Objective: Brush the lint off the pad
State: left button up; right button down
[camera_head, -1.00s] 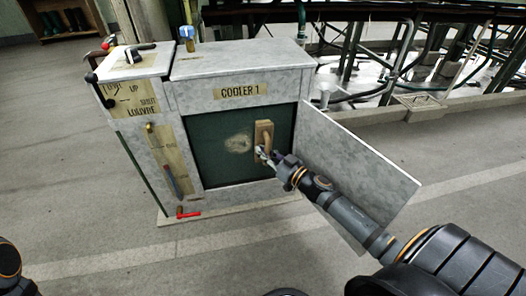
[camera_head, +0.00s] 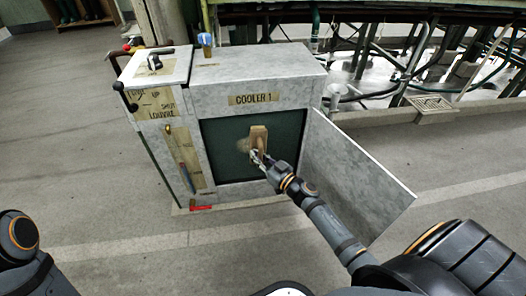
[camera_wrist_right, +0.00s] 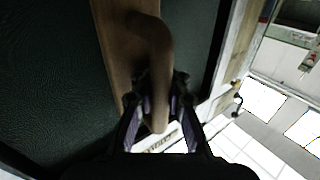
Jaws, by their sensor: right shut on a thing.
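The dark green pad (camera_head: 222,165) stands upright in the open front of the box marked COOLER 1. A tan lint patch (camera_head: 242,145) shows on it, just left of the brush. The wooden brush (camera_head: 258,134) is upright against the pad, or very close to it. My right gripper (camera_head: 257,158) is shut on the brush's handle. In the right wrist view the fingers (camera_wrist_right: 158,88) close around the curved handle (camera_wrist_right: 154,45), with the pad (camera_wrist_right: 50,75) behind. The brush hides part of the pad, and no lint shows in that view. My left gripper is out of view.
The cooler's grey door (camera_head: 355,180) hangs open to the right, close beside my right arm. A louvre panel (camera_head: 160,105) with a black handle is at the box's left. A red-handled tool (camera_head: 201,207) lies at its foot. Floor in front is clear.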

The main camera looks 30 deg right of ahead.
jog(key=a+p, duration=0.1)
jog(key=a, duration=0.1)
jog(key=w+a+p, duration=0.1)
jog(key=a, duration=0.1)
dwell(0.4)
jog(key=a+r+p, duration=0.1)
jog(key=p, duration=0.1)
jog(key=w+a+r+p, duration=0.1)
jog(key=p, duration=0.1)
jog(key=shift+a+r+p, duration=0.3)
jog(key=shift+a+r, duration=0.05)
dwell(0.4)
jog(key=shift+s+d+f+p, duration=0.1)
jog(key=shift+s+d+p, duration=0.15)
jog(key=shift+d, duration=0.45)
jog(key=shift+s+d+f+p, duration=0.15)
jog(key=shift+s+d, duration=0.15)
jog(key=shift+d, duration=0.4)
jog(key=shift+d+r, duration=0.1)
